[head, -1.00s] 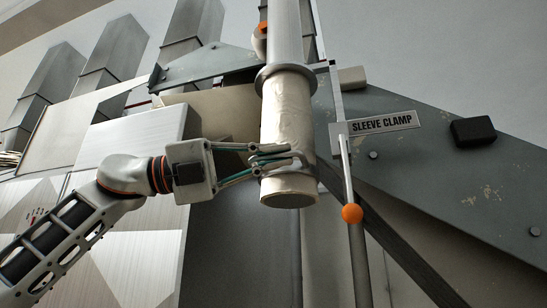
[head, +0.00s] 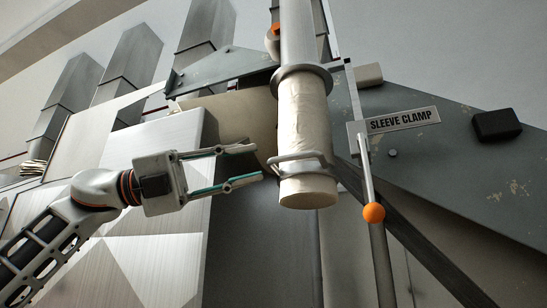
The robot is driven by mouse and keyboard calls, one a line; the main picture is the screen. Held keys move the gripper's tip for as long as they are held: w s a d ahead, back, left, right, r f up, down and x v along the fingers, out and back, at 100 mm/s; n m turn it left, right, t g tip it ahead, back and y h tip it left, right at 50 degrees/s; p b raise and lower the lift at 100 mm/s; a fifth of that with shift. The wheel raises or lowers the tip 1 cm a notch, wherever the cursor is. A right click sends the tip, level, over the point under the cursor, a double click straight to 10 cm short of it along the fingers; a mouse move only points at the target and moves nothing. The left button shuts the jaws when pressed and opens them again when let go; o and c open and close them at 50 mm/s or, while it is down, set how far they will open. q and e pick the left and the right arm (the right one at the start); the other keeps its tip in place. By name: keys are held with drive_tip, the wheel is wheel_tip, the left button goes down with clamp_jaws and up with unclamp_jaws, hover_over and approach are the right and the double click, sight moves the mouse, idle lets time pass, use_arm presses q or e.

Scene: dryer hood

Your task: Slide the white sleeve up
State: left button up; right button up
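The white sleeve (head: 303,125) is a cream-white cylinder hanging below a grey metal pipe (head: 299,35), with a grey collar (head: 302,78) at its top. A pale ring or handle (head: 300,163) goes around its lower part. My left gripper (head: 259,161) is to the left of the sleeve's lower part. Its two fingers are spread apart and empty, with a visible gap between them and the sleeve. The sleeve clamp lever (head: 367,170), with an orange ball knob (head: 374,212), points down to the right of the sleeve. My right gripper does not show.
A "SLEEVE CLAMP" label (head: 403,120) is on a dark grey sloping plate (head: 450,155) at right, with a black block (head: 497,125) beyond it. Brushed metal panels (head: 150,250) stand behind my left arm. Several square ducts rise at upper left.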

use_arm(q)
drive_tip(key=v, duration=0.3)
drive_tip(key=shift+a, duration=0.3)
